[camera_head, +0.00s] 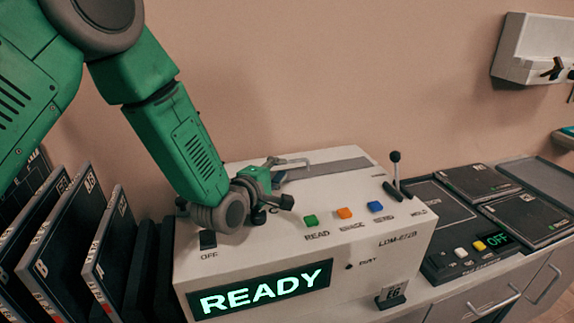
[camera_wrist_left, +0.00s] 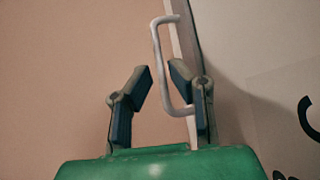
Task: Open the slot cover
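The white machine (camera_head: 370,230) shows READY on its display. A grey strip, the slot cover (camera_head: 335,168), runs along its top. A pale bent handle (camera_head: 293,161) stands up at the cover's left end. My left gripper (camera_head: 276,174) is low over the machine's top, at the handle. In the left wrist view, the two dark fingers of the left gripper (camera_wrist_left: 160,80) are spread apart. The handle (camera_wrist_left: 165,65) passes between them, nearer the right finger, with a clear gap to the left finger. Contact with the right finger cannot be told. My right gripper is not in view.
Green, orange and blue buttons (camera_head: 344,213) sit on the machine's front, with a black lever (camera_head: 395,170) at its right. Dark panels (camera_head: 110,250) stand upright at the left. A dark device reading OFF (camera_head: 460,245) lies at the right. The wall is close behind.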

